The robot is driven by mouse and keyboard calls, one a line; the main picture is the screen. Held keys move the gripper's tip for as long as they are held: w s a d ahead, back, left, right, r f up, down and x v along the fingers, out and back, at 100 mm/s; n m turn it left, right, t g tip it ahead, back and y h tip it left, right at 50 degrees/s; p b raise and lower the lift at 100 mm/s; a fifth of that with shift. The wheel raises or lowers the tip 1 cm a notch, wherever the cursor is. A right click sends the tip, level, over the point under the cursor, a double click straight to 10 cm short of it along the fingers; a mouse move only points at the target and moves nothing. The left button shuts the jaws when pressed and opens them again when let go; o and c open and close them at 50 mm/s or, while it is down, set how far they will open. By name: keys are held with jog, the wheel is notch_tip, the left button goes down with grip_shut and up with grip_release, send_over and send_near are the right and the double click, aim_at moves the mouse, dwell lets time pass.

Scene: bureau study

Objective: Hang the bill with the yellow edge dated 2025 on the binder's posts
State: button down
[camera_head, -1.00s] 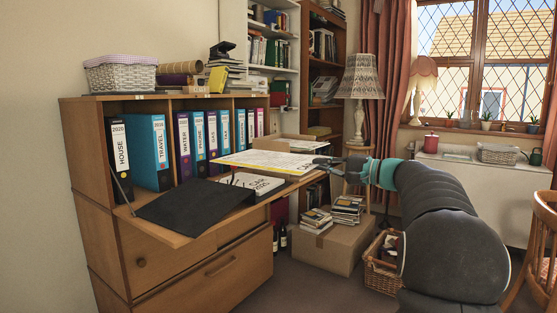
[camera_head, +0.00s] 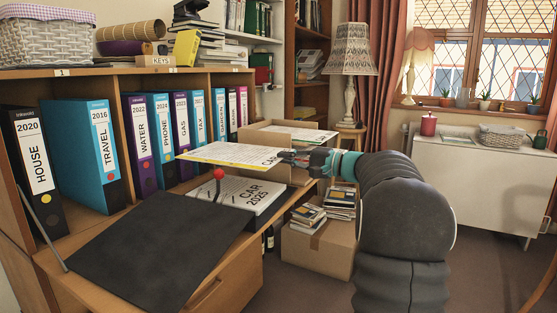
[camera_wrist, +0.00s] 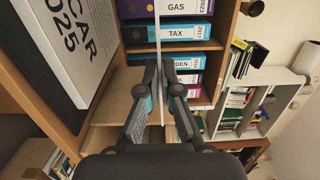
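My gripper (camera_head: 305,160) is shut on the right end of a white bill (camera_head: 222,155) with a yellow edge. The bill is held flat in the air above the binder; its date is too small to read. In the wrist view the bill (camera_wrist: 158,45) shows edge-on as a thin line between my fingers (camera_wrist: 162,88). The binder lies open on the desk flap, its black cover (camera_head: 150,245) to the left and a white "CAR 2025" face (camera_head: 255,196) below the bill. A red-knobbed lever (camera_head: 218,174) stands up at the binder. The posts cannot be made out.
Upright binders, such as HOUSE 2020 (camera_head: 36,170) and TRAVEL 2016 (camera_head: 88,150), fill the bureau shelf behind. An open cardboard box (camera_head: 258,136) with papers stands behind the bill. A closed box (camera_head: 315,252) with books is on the floor at right.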

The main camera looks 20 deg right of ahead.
jog(key=f, duration=0.2)
jog(key=b, duration=0.3)
send_over(287, 200)
jog(key=shift+w+f, duration=0.15)
jog(key=shift+f, duration=2.65)
jog(key=shift+f+b, duration=0.85)
jog(key=shift+b, duration=0.5)
dwell(0.4)
jog(key=c, duration=1.7)
grip_release()
